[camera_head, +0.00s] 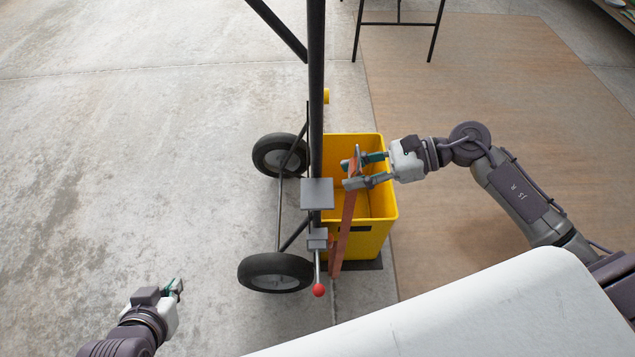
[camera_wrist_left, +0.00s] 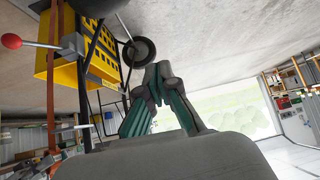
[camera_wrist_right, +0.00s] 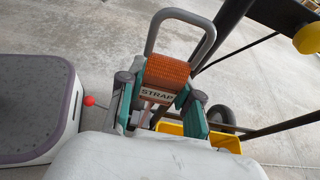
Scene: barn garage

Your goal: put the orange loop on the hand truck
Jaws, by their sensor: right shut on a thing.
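The orange loop is a flat strap (camera_head: 347,220). It hangs from my right gripper (camera_head: 356,171) along the near side of the yellow bin, with its lower part close beside a grey bracket. I cannot tell if it is hooked there. In the right wrist view the orange webbing (camera_wrist_right: 167,71) with its "STRAP" label sits between the fingers, which are shut on it.
A yellow bin (camera_head: 381,233) stands against the hand truck's right side. A red-knobbed lever (camera_head: 318,290) sticks out at the front. A black-legged stand (camera_head: 398,23) is at the back. The concrete floor left of the wheels is clear.

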